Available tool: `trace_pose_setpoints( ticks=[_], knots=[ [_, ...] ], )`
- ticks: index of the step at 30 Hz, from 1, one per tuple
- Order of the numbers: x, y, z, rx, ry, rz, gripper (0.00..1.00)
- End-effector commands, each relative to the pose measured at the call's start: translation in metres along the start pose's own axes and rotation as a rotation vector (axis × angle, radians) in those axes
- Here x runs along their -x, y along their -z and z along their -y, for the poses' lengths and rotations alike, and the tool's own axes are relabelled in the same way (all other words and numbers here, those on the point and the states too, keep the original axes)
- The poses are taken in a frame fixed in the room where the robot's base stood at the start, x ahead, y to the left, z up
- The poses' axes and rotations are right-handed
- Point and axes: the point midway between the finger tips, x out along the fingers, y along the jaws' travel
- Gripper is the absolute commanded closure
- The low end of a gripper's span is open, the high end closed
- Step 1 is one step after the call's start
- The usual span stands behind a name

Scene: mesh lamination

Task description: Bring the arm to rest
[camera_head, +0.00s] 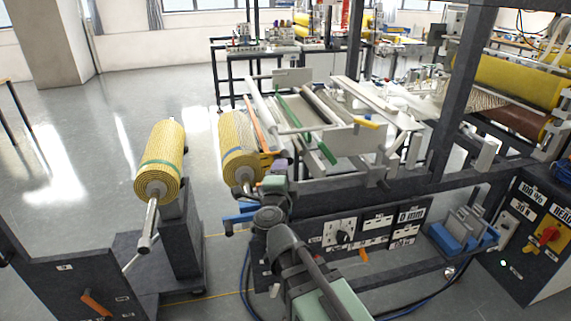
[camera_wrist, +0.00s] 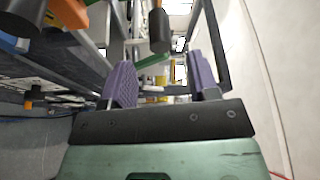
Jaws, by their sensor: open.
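My arm (camera_head: 287,245) rises from the bottom middle of the head view, with dark joints and green links, in front of the laminating machine. Its far end is beside the right-hand yellow mesh roll (camera_head: 240,145), and the fingers are too small to make out there. In the wrist view my gripper (camera_wrist: 161,84) shows two purple pads set wide apart on a dark bar. Nothing is between them. The frame and rollers of the machine lie beyond the pads.
Another yellow mesh roll (camera_head: 161,163) sits on a stand to the left. The machine's control panel (camera_head: 345,236) is right of my arm. A blue tray (camera_head: 462,240) lies at the lower right. Open floor (camera_head: 60,160) spreads at the far left.

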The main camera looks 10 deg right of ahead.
Motion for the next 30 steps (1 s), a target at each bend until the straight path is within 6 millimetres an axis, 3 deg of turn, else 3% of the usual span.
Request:
trace_pose_setpoints(
  ticks=[1,5,16,19,23,25,27,29,30],
  knots=[
    [0.013,0.001,-0.001,0.0,0.0,0.002,0.45],
    [0.029,0.001,0.0,0.0,0.0,0.0,0.45],
    [0.031,-0.004,0.0,-0.003,0.001,0.024,0.45],
    [0.033,-0.031,0.006,0.037,0.038,0.177,0.45],
    [0.062,-0.097,0.007,0.268,0.125,0.603,0.45],
    [0.088,-0.121,-0.013,0.465,0.115,0.867,0.45],
    [0.113,-0.123,-0.048,0.68,0.032,1.112,0.45],
    [0.133,-0.104,-0.084,0.865,-0.103,1.298,0.45],
    [0.145,-0.081,-0.107,0.983,-0.227,1.404,0.45]
  ],
)
